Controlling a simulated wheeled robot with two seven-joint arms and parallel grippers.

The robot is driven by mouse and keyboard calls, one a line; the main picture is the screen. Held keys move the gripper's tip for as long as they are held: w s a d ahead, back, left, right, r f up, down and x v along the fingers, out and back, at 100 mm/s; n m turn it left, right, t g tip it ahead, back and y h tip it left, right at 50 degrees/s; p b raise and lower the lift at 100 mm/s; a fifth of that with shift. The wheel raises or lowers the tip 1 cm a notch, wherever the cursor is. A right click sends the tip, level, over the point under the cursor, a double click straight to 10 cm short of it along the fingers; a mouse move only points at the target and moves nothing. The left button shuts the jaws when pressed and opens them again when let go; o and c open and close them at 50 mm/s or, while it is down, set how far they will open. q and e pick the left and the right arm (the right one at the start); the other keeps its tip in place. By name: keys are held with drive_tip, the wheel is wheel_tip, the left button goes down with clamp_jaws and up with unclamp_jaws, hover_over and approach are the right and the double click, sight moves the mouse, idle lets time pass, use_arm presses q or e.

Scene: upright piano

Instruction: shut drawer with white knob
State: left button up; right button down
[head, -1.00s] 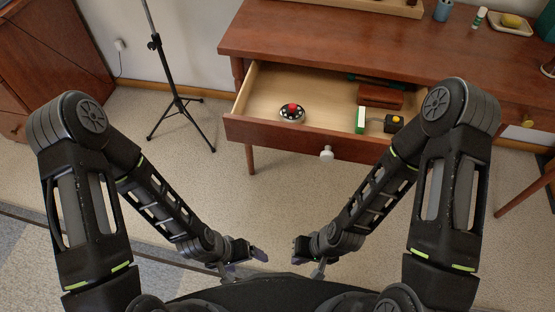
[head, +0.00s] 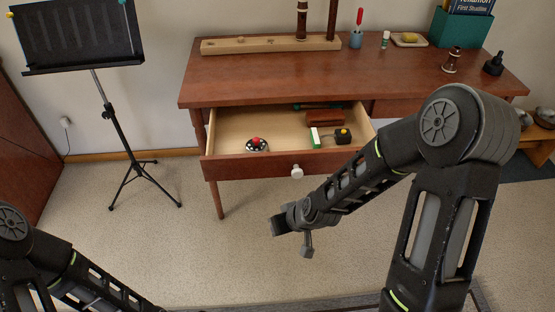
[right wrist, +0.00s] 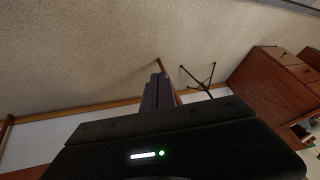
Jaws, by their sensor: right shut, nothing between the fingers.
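The drawer (head: 228,167) of the wooden desk is pulled well out, and its white knob (head: 297,172) is on the front panel. Inside lie a round black item with a red top (head: 257,144), a green and white box (head: 315,138), a small black item with a yellow top (head: 343,135) and a reddish-brown case (head: 325,118). My right gripper (head: 279,226) is below and in front of the knob, apart from it. In the right wrist view its fingers (right wrist: 158,90) are shut and empty. My left gripper is outside the head view; only part of its arm shows at lower left.
The desk top (head: 280,75) holds a wooden rack (head: 235,46), a cup (head: 356,39), a yellow item on a dish (head: 409,40) and a teal box (head: 460,28). A music stand (head: 115,130) stands left of the desk. The carpet before the drawer is clear.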

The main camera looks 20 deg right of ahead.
drive_tip(key=w+d+r+n+p, duration=0.1)
drive_tip(key=d+r+n, duration=0.2)
drive_tip(key=r+n, duration=0.3)
drive_tip(key=w+d+r+n+t+p, duration=0.1)
drive_tip(key=w+d+r+n, duration=0.1)
drive_tip(key=r+n, duration=0.5)
wheel_tip(320, 180, up, 7)
drive_tip(key=shift+d+f+t, duration=0.1)
drive_tip(key=shift+d+t, duration=0.2)
drive_tip(key=shift+d, duration=0.3)
approach(271, 166)
drive_tip(key=f, duration=0.1)
drive_tip(key=a+f, duration=0.1)
drive_tip(key=w+f, duration=0.1)
drive_tip(key=shift+a+f, duration=0.15)
drive_tip(key=shift+f, duration=0.1)
drive_tip(key=shift+w+d+p, duration=0.2)
drive_tip(key=shift+w+p, duration=0.1)
drive_tip(key=shift+w, duration=0.4)
